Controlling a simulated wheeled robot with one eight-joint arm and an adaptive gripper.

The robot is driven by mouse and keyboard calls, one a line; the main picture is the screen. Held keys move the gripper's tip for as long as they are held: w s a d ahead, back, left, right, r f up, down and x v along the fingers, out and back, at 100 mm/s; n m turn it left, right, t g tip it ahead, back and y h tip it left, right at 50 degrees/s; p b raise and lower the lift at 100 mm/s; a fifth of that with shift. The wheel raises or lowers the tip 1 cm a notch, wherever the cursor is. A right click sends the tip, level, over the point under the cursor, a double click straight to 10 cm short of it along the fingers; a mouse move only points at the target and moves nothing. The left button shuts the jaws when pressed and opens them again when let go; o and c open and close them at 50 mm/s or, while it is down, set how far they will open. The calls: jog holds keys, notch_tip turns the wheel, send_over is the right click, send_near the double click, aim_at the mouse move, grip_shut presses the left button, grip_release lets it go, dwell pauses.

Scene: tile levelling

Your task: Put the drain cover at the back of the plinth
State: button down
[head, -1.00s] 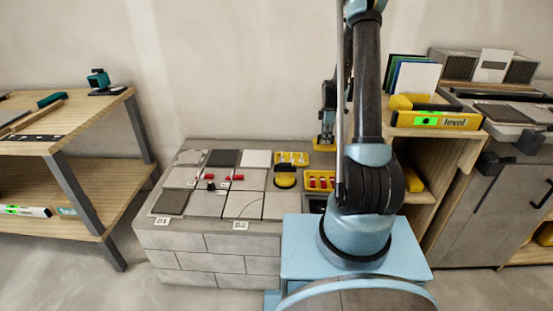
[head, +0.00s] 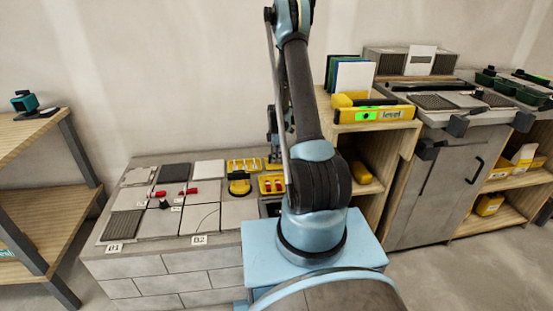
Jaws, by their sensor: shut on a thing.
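My gripper (head: 272,156) is over the back right of the grey block plinth (head: 168,264), partly hidden behind my own arm. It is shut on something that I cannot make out. A yellow part (head: 273,164) shows at its fingertips; I cannot tell whether it is held or stands behind. I cannot identify the drain cover for sure. A dark ridged square plate (head: 125,224) lies at the plinth's front left, by the B1 label (head: 115,248). Grey and white tiles (head: 208,169) cover the plinth's left and middle.
Red wedges (head: 192,189) and a small black knob (head: 164,204) stand among the tiles. A yellow suction lifter (head: 239,184) and yellow trays (head: 244,165) are at the plinth's right. A wooden shelf with a yellow level (head: 378,114) stands right, a wooden bench (head: 20,136) left.

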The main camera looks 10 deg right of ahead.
jog(key=c, duration=1.6)
grip_release()
jog(key=shift+o, duration=0.2)
notch_tip(320, 180, up, 11)
jog(key=s+r+m, duration=0.4)
jog(key=s+r, duration=0.6)
jog(key=r, duration=0.3)
jog(key=s+r+m+t, duration=0.1)
jog(key=s+r+m, duration=0.3)
jog(key=s, duration=0.8)
jog(key=s+r+m+t, duration=0.1)
jog(key=s+r+m, duration=0.3)
jog(key=s, duration=0.7)
jog(key=s+f+m, duration=0.5)
jog(key=s, duration=0.6)
jog(key=shift+d+f+m, duration=0.15)
jog(key=shift+f+m, duration=0.15)
jog(key=shift+m, duration=0.1)
